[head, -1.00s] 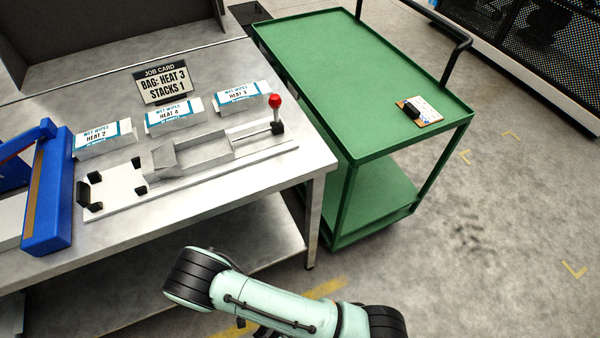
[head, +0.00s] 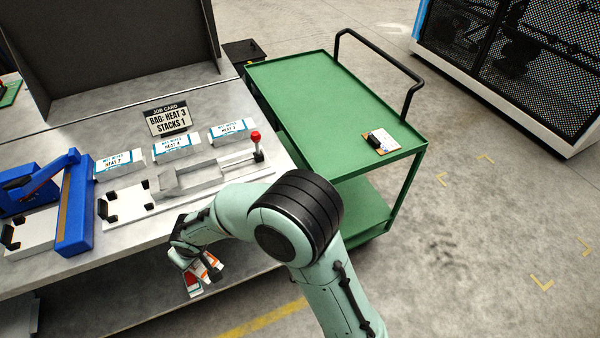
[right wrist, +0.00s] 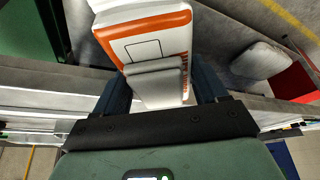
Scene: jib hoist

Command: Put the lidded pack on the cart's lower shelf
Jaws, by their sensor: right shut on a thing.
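The lidded pack (right wrist: 150,35), white with an orange face and a pale raised piece, is between the fingers of my right gripper (right wrist: 163,88) in the right wrist view. In the head view the right gripper (head: 192,254) is at the bench's front edge, partly hidden by its wrist, with the orange and white pack (head: 212,264) just below it. The green cart stands right of the bench. Its lower shelf (head: 362,208) looks bare where it shows; my arm and the top deck hide part of it. My left gripper is out of view.
A clipboard (head: 380,141) lies on the cart's top deck (head: 320,105). The floor right of the cart is clear.

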